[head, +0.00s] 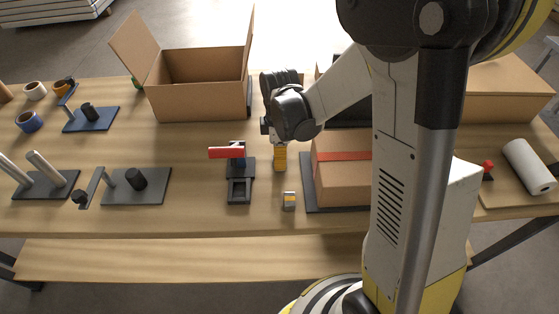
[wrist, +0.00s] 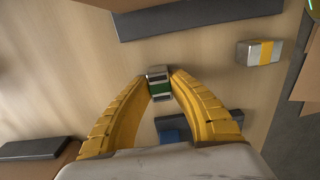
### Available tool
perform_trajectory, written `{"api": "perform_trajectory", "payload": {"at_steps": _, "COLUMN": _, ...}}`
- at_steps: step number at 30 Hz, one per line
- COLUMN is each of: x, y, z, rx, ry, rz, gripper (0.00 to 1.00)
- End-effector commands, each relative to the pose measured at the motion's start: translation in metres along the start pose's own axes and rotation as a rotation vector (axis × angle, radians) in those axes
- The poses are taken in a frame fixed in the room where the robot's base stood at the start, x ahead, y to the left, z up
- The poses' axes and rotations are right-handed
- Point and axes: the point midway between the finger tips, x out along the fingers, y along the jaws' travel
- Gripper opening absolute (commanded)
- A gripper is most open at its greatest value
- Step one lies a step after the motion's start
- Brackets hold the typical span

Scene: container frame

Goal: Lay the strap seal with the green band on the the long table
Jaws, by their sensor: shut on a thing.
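My gripper (head: 280,168) points down over the long table (head: 205,220), between a black tool stand and a sealed carton. In the wrist view its yellow fingers (wrist: 160,76) are shut on a small metal strap seal with a green band (wrist: 160,87). The fingers hide this seal in the head view. I cannot tell whether it touches the table. Another metal seal, with a yellow band (head: 289,200), lies on the table just in front of my gripper; it also shows in the wrist view (wrist: 260,53).
The black stand with a red handle (head: 226,153) is close on the left. The carton with red tape (head: 340,180) on a dark mat is close on the right. An open carton (head: 200,100) stands behind left. Bare table shows around the yellow-banded seal and along the front edge.

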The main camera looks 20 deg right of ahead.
Motion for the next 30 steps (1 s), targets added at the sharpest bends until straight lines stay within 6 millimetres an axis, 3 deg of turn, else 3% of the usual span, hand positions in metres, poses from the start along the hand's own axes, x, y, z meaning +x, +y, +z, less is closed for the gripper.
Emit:
{"api": "perform_trajectory", "payload": {"at_steps": 7, "x": 0.003, "y": 0.0, "z": 0.0, "rx": 0.0, "ry": 0.0, "rz": 0.0, "gripper": 0.0}}
{"api": "perform_trajectory", "payload": {"at_steps": 8, "x": 0.003, "y": 0.0, "z": 0.0, "rx": 0.0, "ry": 0.0, "rz": 0.0, "gripper": 0.26}}
{"api": "perform_trajectory", "payload": {"at_steps": 9, "x": 0.002, "y": 0.0, "z": 0.0, "rx": 0.0, "ry": 0.0, "rz": 0.0, "gripper": 0.38}}
{"api": "perform_trajectory", "payload": {"at_steps": 10, "x": 0.002, "y": 0.0, "z": 0.0, "rx": 0.0, "ry": 0.0, "rz": 0.0, "gripper": 0.41}}
{"api": "perform_trajectory", "payload": {"at_steps": 21, "x": -0.004, "y": 0.0, "z": 0.0, "rx": 0.0, "ry": 0.0, "rz": 0.0, "gripper": 0.41}}
{"api": "perform_trajectory", "payload": {"at_steps": 25, "x": -0.026, "y": 0.0, "z": 0.0, "rx": 0.0, "ry": 0.0, "rz": 0.0, "gripper": 0.41}}
{"api": "perform_trajectory", "payload": {"at_steps": 30, "x": -0.067, "y": -0.001, "z": 0.0, "rx": 0.0, "ry": 0.0, "rz": 0.0, "gripper": 0.41}}
